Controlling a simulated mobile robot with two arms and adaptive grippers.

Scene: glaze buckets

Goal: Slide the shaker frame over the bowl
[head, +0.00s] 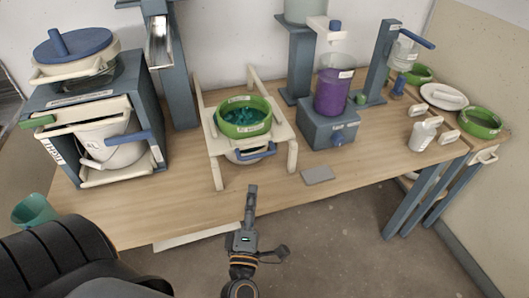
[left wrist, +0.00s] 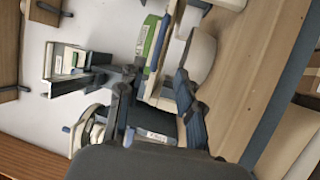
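The shaker frame (head: 214,141) is a cream stand with tall rails on the table's middle. A green ring sieve (head: 243,130) holding teal pieces sits on it. A pale bowl (head: 238,156) shows partly under the sieve; the frame and a blue handle (head: 258,152) hide much of it. In the left wrist view the green ring (left wrist: 147,38) and a pale rounded vessel, perhaps the bowl (left wrist: 201,55), lie beyond the fingers. My left gripper (head: 251,190) is before the frame at the table's front edge, apart from it. Its fingers (left wrist: 155,85) are spread and empty. My right gripper is not in view.
A blue stand with a white bucket (head: 112,145) is at left. A purple container (head: 332,92) on a blue base stands right of the frame. A grey plate (head: 318,175) lies near the front edge.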

